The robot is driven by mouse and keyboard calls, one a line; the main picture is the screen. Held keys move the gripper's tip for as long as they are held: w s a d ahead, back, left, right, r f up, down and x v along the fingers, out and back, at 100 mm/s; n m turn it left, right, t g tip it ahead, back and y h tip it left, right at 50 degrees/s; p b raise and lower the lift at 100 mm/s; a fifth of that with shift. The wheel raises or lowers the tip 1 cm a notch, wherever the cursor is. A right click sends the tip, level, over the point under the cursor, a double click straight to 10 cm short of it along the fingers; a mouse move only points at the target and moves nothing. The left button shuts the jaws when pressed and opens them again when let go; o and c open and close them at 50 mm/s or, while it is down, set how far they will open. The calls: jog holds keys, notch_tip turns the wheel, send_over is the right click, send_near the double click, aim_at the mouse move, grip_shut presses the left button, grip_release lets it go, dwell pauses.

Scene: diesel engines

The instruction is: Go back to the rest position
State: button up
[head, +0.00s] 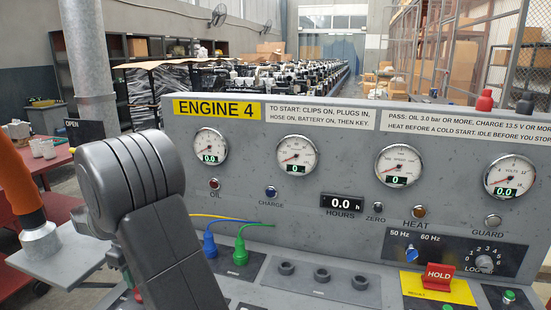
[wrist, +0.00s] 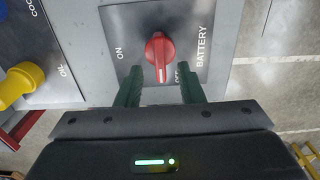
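In the wrist view my gripper (wrist: 161,90) is open, its two green fingers apart with nothing held between them. A red battery knob (wrist: 159,55) sits on a dark plate just beyond the fingertips. The white line on the knob points down in the picture. ON is printed to its left, and OFF at lower right is partly hidden by the right finger. I cannot tell whether a finger touches the knob. In the head view my grey arm link (head: 135,180) stands at the left in front of the panel; my gripper is not seen there.
The ENGINE 4 panel (head: 345,175) fills the right, its gauges reading zero. A blue plug (head: 210,246) and a green plug (head: 240,251) with cables stand on the console. A red HOLD cover (head: 439,277) is at lower right. A yellow knob (wrist: 22,82) is left in the wrist view.

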jog(key=shift+f, duration=1.6)
jog(key=shift+r, duration=0.15)
notch_tip(320, 180, up, 13)
notch_tip(320, 180, down, 13)
jog(key=shift+f, duration=0.2)
jog(key=m, duration=0.5)
jog(key=shift+m, duration=2.3)
jog(key=shift+r, duration=0.1)
